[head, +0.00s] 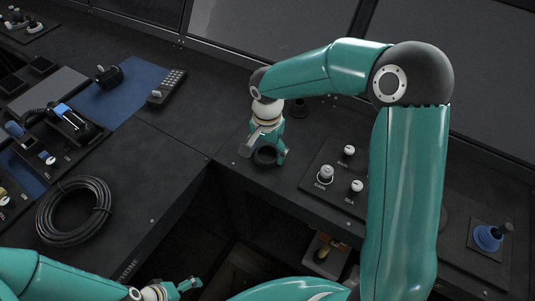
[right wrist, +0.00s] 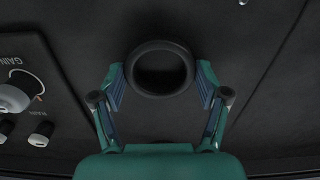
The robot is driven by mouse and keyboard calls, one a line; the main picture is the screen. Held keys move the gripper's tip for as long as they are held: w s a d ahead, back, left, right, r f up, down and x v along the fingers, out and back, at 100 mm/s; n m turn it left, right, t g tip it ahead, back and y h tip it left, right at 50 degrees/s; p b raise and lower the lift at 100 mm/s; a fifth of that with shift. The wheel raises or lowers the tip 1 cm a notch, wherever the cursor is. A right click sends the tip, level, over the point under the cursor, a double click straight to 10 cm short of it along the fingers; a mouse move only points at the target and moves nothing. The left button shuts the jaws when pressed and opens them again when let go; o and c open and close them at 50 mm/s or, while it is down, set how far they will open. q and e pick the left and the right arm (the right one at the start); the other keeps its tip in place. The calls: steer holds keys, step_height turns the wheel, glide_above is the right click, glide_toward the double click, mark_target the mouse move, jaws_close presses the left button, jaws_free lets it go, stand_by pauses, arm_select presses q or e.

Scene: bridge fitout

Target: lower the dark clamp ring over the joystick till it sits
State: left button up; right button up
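The dark clamp ring (head: 266,157) lies on the black console near its inner edge, under my right gripper (head: 264,152). In the right wrist view the ring (right wrist: 160,93) sits between the two spread fingers (right wrist: 160,85), with a pad close on each side. Only slivers of gap show, and I cannot tell whether the pads touch it. The joystick (head: 489,237), with a blue boot and dark stick, stands on a plate at the far right, well away from the ring. My left gripper (head: 184,289) is small at the bottom edge, its opening unclear.
A panel with white knobs (head: 325,175) lies between the ring and the joystick, and my right forearm crosses in front of it. A coiled black cable (head: 74,211) and a handset (head: 78,123) are at left. A dark opening (head: 215,220) lies below the console edge.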

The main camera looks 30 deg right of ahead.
steer(key=shift+c, duration=1.4)
steer(key=shift+r, duration=0.15)
step_height(320, 180, up, 20)
steer(key=shift+p, duration=0.45)
